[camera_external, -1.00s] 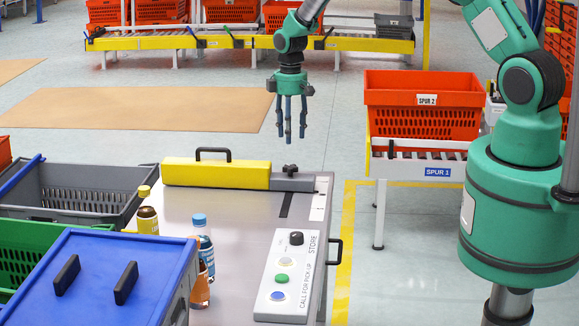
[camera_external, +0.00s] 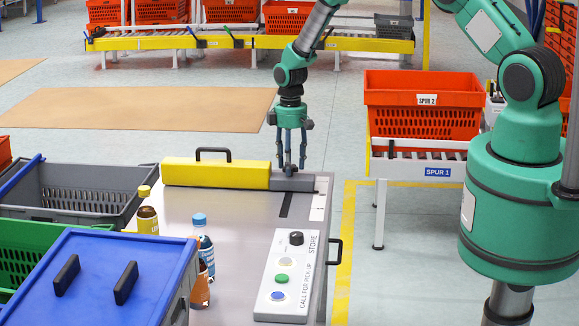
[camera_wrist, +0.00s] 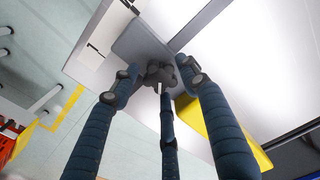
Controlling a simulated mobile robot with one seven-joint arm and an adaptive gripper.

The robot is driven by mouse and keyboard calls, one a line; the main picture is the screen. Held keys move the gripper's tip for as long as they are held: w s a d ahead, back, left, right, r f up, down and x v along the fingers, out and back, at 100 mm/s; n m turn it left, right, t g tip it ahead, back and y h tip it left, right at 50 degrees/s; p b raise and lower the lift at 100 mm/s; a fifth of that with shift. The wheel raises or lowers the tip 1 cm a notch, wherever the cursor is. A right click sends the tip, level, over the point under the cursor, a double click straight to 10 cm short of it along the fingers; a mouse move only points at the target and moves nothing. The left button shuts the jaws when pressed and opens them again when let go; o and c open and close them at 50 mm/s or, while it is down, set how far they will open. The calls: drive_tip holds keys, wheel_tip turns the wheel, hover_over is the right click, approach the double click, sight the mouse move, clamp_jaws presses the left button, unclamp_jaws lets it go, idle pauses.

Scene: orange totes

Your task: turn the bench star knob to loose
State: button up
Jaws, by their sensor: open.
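The dark star knob (camera_wrist: 160,74) shows in the wrist view on a grey block, between and just beyond my fingertips. In the external view my fingers hide it on the grey end block (camera_external: 292,183) of the yellow bar (camera_external: 215,173). My gripper (camera_external: 290,165) points straight down over that block, its fingers around the knob's place. In the wrist view the three blue fingers of my gripper (camera_wrist: 163,85) are spread apart. Whether any finger touches the knob I cannot tell.
The bench holds a control panel (camera_external: 288,275) with a black dial and several buttons. Bottles (camera_external: 201,245) stand left of it. A black handle (camera_external: 213,150) rises from the yellow bar. A grey tote (camera_external: 85,188) and a blue lid (camera_external: 110,270) are at the left.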

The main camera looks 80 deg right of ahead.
drive_tip(key=c, duration=1)
drive_tip(key=shift+o, duration=0.2)
drive_tip(key=shift+f+b, duration=0.15)
drive_tip(key=shift+b, duration=0.15)
drive_tip(key=shift+f+n+b, duration=0.1)
drive_tip(key=shift+n+b, duration=0.5)
drive_tip(key=shift+n, duration=0.2)
drive_tip(key=shift+s+a+n+b, duration=0.1)
drive_tip(key=shift+n+b, duration=0.2)
drive_tip(key=shift+n, duration=0.1)
drive_tip(key=o, duration=1)
drive_tip(key=shift+c, duration=0.2)
